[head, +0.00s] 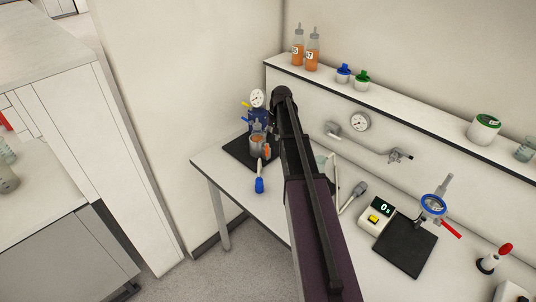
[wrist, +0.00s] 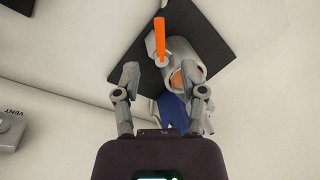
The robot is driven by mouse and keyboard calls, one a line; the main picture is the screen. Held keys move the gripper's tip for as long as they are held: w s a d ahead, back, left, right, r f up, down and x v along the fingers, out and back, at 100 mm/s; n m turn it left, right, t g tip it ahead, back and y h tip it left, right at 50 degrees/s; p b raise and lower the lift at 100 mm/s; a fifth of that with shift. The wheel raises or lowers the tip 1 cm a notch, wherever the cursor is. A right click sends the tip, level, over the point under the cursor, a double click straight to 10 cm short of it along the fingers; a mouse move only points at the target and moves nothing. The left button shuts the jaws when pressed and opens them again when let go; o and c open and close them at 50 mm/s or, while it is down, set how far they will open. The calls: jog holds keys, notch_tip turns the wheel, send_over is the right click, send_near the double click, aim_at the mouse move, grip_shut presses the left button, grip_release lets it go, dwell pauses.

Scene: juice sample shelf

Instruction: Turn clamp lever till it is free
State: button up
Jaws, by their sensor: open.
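The clamp lever (wrist: 160,40), a bright orange bar, shows in the wrist view just beyond my fingertips. It joins a grey clamp part on a grey vessel (wrist: 188,62) with an orange patch in its opening. In the head view the orange lever (head: 267,151) is small, at the front of the vessel on the bench's left end. A blue part (wrist: 172,112) lies partly behind my right finger. My gripper (wrist: 166,84) is open, its two fingers apart, with the lever outside them. In the head view my arm hides much of the gripper.
The vessel stands on a black mat (wrist: 215,30). A gauge (head: 257,98) rises behind it. A blue-ended handle (head: 259,185) extends in front. A grey block marked VENT (wrist: 10,128) is at the wrist view's left. A shelf (head: 420,120) runs behind the bench.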

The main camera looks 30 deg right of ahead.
aim_at(267, 151)
jog(key=shift+w+a+f+b, duration=0.1)
jog(key=shift+a+f+b, duration=0.15)
jog(key=shift+f+b, duration=1)
jog(key=shift+w+a+f+b, duration=0.15)
jog(key=shift+a+f+b, duration=0.05)
jog(key=shift+f+b, duration=1.1)
jog(key=shift+w+a+f+b, duration=0.1)
jog(key=shift+a+f+b, duration=0.15)
jog(key=shift+f+b, duration=1)
jog(key=shift+f, duration=0.15)
grip_shut()
